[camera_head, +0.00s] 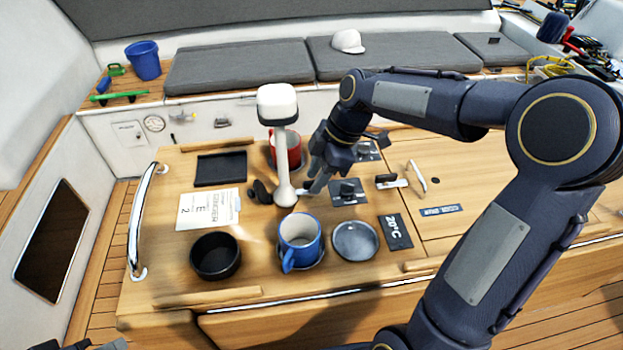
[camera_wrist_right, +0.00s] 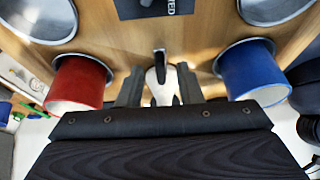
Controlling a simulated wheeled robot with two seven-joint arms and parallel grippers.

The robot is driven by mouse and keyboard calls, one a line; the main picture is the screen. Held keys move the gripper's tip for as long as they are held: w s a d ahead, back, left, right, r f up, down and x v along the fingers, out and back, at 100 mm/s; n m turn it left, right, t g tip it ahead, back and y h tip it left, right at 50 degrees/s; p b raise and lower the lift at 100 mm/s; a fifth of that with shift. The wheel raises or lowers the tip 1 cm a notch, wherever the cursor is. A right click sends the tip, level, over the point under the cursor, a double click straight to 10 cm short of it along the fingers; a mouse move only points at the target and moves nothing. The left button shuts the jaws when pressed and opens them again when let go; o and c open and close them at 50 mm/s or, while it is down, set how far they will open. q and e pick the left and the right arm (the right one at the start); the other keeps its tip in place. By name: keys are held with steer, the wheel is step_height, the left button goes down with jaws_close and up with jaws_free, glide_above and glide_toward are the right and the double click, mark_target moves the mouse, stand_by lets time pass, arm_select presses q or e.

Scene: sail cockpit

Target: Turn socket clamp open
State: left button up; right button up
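A white lamp-like post (camera_head: 285,150) with a rounded head stands upright on the wooden table, left of my right gripper. At its foot is the socket clamp, with a pale lever (camera_head: 302,190) pointing right. In the right wrist view a slim lever (camera_wrist_right: 160,66) lies between the fingertips, with white behind it. My right gripper (camera_head: 316,184) reaches down beside the post's foot. In the wrist view my right gripper (camera_wrist_right: 160,84) has its fingers apart, with gaps on both sides of the lever. Only dark and grey bits, probably my left gripper (camera_head: 98,345), show at the bottom left.
A red mug (camera_head: 293,149) stands behind the post, a blue mug (camera_head: 300,232) in front. Right table has free room.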

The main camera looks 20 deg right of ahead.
steer(key=shift+x, duration=0.95)
steer(key=shift+c, duration=0.4)
jaws_close()
